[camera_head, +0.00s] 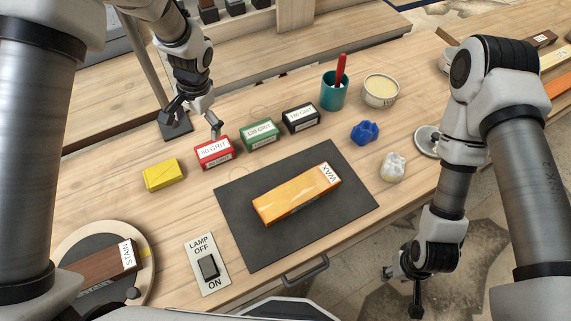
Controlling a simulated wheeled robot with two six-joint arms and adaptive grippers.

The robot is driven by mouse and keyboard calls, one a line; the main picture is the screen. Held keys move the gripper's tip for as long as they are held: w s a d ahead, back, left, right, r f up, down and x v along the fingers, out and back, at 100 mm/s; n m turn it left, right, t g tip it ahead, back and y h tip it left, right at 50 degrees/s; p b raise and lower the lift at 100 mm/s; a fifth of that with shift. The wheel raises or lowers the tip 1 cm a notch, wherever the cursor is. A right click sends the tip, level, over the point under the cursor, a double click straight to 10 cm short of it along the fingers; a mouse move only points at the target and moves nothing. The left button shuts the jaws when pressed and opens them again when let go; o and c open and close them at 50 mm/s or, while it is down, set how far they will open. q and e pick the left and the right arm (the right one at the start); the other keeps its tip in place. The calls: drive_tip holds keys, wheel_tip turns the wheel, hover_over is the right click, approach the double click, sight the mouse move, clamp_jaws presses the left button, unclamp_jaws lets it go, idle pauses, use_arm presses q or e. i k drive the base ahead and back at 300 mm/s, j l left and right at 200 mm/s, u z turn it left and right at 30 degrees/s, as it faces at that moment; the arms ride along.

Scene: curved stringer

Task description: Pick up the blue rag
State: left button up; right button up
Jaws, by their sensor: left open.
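The blue rag (365,132) is a small crumpled lump on the wooden bench, right of centre and beyond the black mat's top right corner. My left gripper (192,122) is open and empty above the back left of the bench, near the red 80 grit block and well to the left of the rag. My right gripper (400,290) hangs beyond the bench's front edge, below and to the right of the rag. Its fingers are small and partly hidden. Nothing covers the rag.
A white rag (393,167) lies close to the blue one. A teal cup (334,92) with a red-handled tool and a round tin (380,90) stand behind it. Red (214,153), green (260,134) and black (301,118) grit blocks stand left. A wax block (297,193) lies on the black mat (240,245).

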sight(366, 132)
drive_tip(key=k+l, duration=0.3)
drive_tip(key=k, duration=0.15)
drive_tip(key=k+l, duration=0.3)
drive_tip(key=k, duration=0.15)
